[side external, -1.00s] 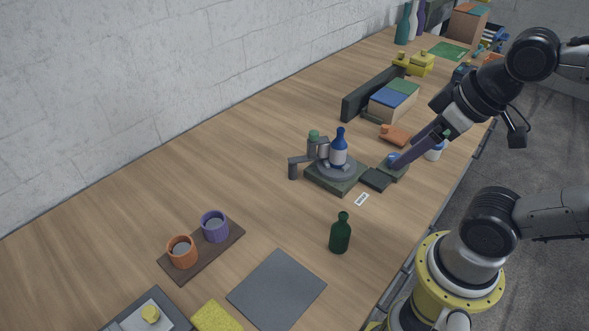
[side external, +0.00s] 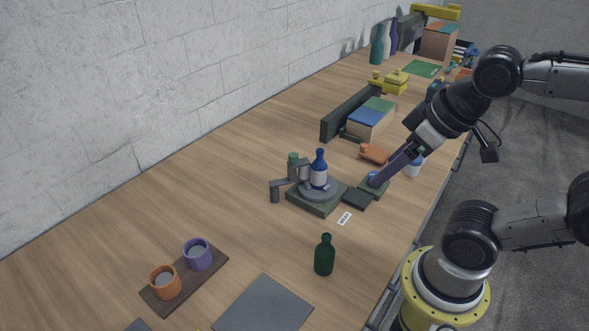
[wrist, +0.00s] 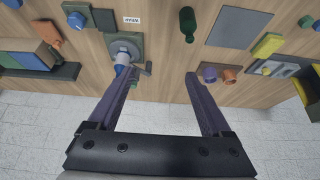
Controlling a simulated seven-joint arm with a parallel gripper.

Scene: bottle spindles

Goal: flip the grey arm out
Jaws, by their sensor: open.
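The spindle has a dark green base (side external: 313,207) and a round grey plate. A blue bottle with a white label (side external: 319,176) stands upright on the plate. The grey arm (side external: 284,182) reaches left from beside the bottle and ends in a short upright post. In the wrist view the grey arm (wrist: 146,69) lies near the left fingertip, beside the base (wrist: 136,38). My gripper (wrist: 160,73) is open, with nothing between its long purple fingers. In the side view my gripper (side external: 374,183) appears right of the spindle, by a blue knob (side external: 378,176). Contact cannot be told.
A dark flat block (side external: 358,198) adjoins the spindle's right side. A dark green bottle (side external: 324,255) stands in front. Cups on a brown board (side external: 185,280) are front left. Wood left of the spindle is clear.

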